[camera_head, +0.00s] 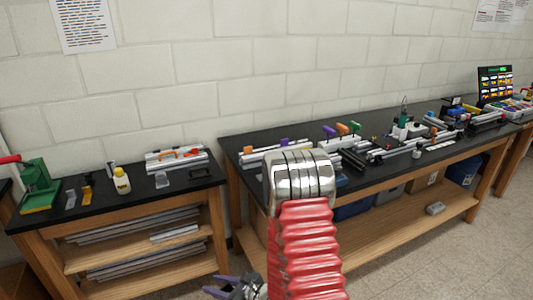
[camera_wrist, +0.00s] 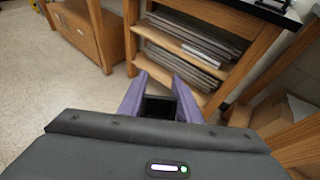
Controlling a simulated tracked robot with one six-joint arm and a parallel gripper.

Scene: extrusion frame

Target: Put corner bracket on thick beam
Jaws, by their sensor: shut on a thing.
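My gripper (camera_wrist: 160,82) has two purple fingers, shut on a small dark piece (camera_wrist: 160,107) that I take to be the corner bracket. The piece sits between the fingers, close to the palm, and its shape is hard to make out. In the head view my gripper (camera_head: 222,286) is low, at the bottom edge, in front of the left bench, and the piece cannot be made out there. Silver beams (camera_head: 177,158) lie at the back of the left bench, with orange parts on them. I cannot tell which beam is the thick one.
The left bench (camera_head: 135,204) carries a green press (camera_head: 39,187), a yellow glue bottle (camera_head: 122,181) and small brackets. Its shelves hold long metal profiles (camera_head: 140,240). The long right bench (camera_head: 236,154) is crowded with beams and tools. Open floor lies in front.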

